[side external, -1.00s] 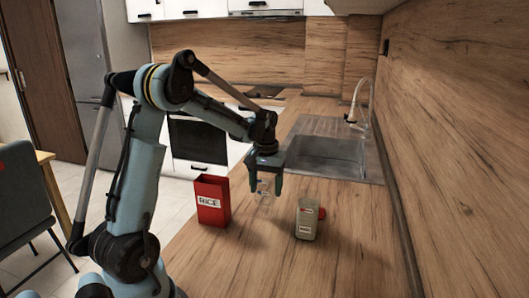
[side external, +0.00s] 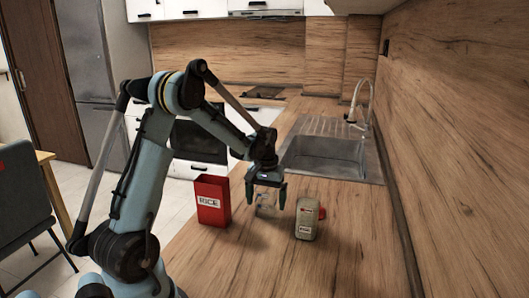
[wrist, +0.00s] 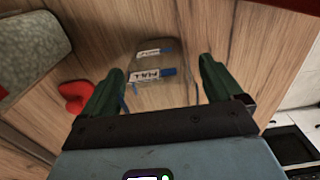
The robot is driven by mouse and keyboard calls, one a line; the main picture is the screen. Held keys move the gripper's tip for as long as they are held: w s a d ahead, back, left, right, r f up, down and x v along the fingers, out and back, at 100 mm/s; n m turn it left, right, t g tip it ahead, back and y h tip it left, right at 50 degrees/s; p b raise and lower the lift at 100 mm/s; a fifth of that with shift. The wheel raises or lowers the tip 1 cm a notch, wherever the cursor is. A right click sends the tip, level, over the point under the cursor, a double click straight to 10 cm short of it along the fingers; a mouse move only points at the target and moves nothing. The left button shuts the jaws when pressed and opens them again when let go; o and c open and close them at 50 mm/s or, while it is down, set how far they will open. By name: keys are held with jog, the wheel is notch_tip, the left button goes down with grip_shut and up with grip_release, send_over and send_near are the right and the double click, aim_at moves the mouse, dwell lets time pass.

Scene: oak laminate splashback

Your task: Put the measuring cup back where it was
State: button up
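The measuring cup is clear, with pale labels and blue marks. In the wrist view the measuring cup (wrist: 152,95) lies between my fingers, with a gap to the right finger and little or none visible to the left. In the side view the measuring cup (side external: 265,206) shows faintly below and between my fingertips, just above or on the wooden counter; I cannot tell which. My gripper (side external: 266,198) is open around its upper part, and the gripper also shows in the wrist view (wrist: 161,72). Its right finger partly hides the area beside the cup.
A red rice box (side external: 211,204) stands close to the left. A grey-green labelled canister (side external: 307,222) stands to the right, with a small red object (side external: 322,213) beside it. The sink (side external: 325,158) lies behind. The front counter is clear.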

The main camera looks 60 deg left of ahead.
jog(key=shift+r, duration=0.1)
notch_tip(320, 180, up, 12)
jog(key=shift+d+r, duration=0.1)
jog(key=s+d+m+t, duration=0.3)
jog(key=s+d+m, duration=0.1)
jog(key=d, duration=0.7)
jog(key=s+d+m+t, duration=0.3)
jog(key=d+m+t, duration=0.1)
jog(key=d, duration=0.7)
jog(key=shift+s+d+f+m, duration=0.25)
jog(key=shift+s+f+m, duration=0.15)
jog(key=shift+m, duration=0.1)
